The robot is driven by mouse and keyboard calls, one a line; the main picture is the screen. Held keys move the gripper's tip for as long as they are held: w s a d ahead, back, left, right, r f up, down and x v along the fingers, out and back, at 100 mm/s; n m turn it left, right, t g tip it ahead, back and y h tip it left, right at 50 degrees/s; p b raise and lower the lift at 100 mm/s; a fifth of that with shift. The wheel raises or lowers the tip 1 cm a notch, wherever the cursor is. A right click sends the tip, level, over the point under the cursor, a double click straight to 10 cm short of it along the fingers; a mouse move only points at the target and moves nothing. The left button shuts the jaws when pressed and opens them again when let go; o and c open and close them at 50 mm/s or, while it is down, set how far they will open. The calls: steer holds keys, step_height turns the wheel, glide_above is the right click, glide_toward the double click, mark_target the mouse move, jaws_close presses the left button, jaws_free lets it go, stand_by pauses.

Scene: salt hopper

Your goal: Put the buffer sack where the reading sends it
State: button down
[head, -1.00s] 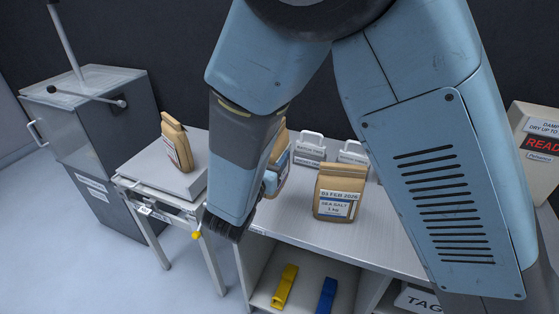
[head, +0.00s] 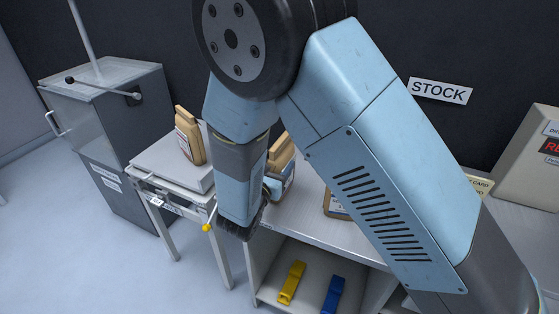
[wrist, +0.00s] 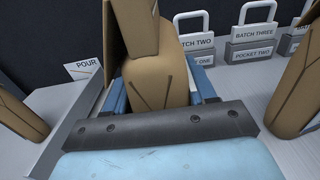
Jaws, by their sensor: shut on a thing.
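My gripper (head: 272,187) is shut on a brown paper sack (head: 284,160), partly hidden behind my arm in the head view. In the wrist view the held sack (wrist: 152,78) stands between the blue fingers, its label out of sight. A second sack (head: 190,135) stands on the scale (head: 176,168) at the left. A third sack (head: 333,205) on the bench (head: 310,226) is mostly hidden by my arm. Which sack is the buffer one cannot be read. A display box (head: 545,150) at the right edge shows cut-off red letters "RE".
A grey hopper (head: 105,120) with a lever stands at the far left. A "POUR" card (wrist: 84,68) lies left. A "STOCK" sign (head: 440,91) hangs on the wall. Yellow (head: 292,282) and blue (head: 332,295) clips lie below.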

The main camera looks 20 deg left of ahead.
steer(key=shift+f, duration=0.35)
steer(key=shift+c, duration=1.8)
jaws_free()
steer(key=s+a, duration=0.1)
steer(key=s, duration=1.1)
